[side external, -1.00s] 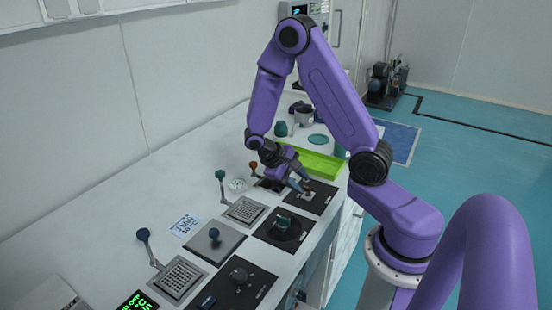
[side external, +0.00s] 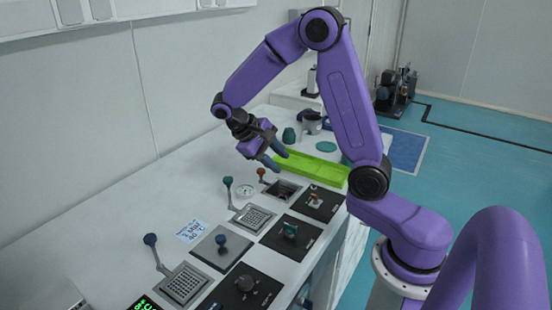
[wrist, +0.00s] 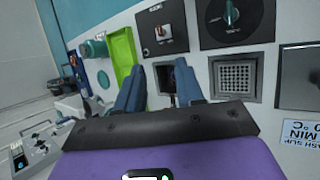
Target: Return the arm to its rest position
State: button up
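My gripper (side external: 275,157) is raised above the white bench, tilted downward, near the left end of the green tray. Its two blue fingers stand apart with nothing between them in the wrist view (wrist: 159,78). The purple arm is bent, with its elbow high above the bench. No rest position is marked in the views.
Below my gripper are a square recess (side external: 285,190), a red-knobbed lever (side external: 262,172) and a teal-knobbed lever (side external: 228,181). The green tray (side external: 312,167) lies close on the right. Black dial panels (side external: 291,238) line the front edge. The air above the bench is clear.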

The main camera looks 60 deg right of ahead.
jog(key=s+a+n+t+y, duration=0.1)
jog(key=s+a+n+y, duration=0.1)
jog(key=s+a+n, duration=0.2)
jog(key=s+a+r+n+t+y, duration=0.1)
jog(key=s+a+n, duration=0.3)
jog(key=s, duration=0.6)
jog(key=s+a+n+t+y, duration=0.2)
jog(key=s+a+n+y, duration=0.1)
jog(key=s, duration=0.4)
jog(key=a+n, duration=0.1)
jog(key=n, duration=0.1)
jog(key=shift+a+r+n+t, duration=0.15)
jog(key=shift+a+n+t, duration=0.2)
jog(key=shift+n+t, duration=0.05)
